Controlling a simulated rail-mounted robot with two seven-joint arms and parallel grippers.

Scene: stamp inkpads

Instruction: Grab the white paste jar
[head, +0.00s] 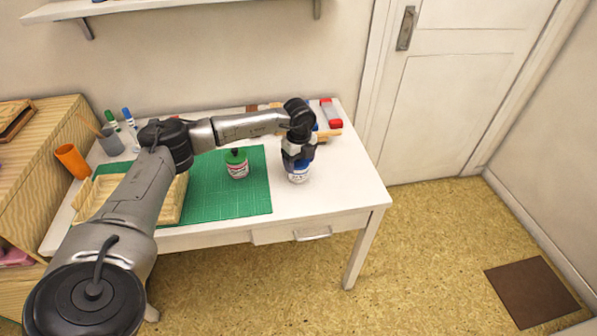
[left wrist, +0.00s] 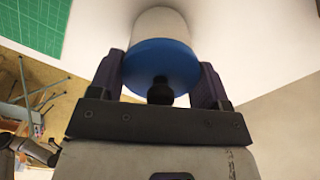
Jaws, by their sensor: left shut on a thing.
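The white paste jar (head: 299,175) with a blue lid stands near the right end of the white table, just right of the green mat. My left gripper (head: 298,152) is over it from above, shut on the jar. In the left wrist view the blue lid (left wrist: 161,67) with a dark knob sits between the two fingers of my left gripper (left wrist: 162,82), and the white jar body (left wrist: 160,20) shows beyond it. I cannot tell whether the jar is touching the table or slightly raised. My right gripper is not in view.
A wooden tray (head: 170,205) lies at the mat's left. A red-and-white block (head: 330,113) is at the table's back right. The table's front right corner (head: 350,195) is clear.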

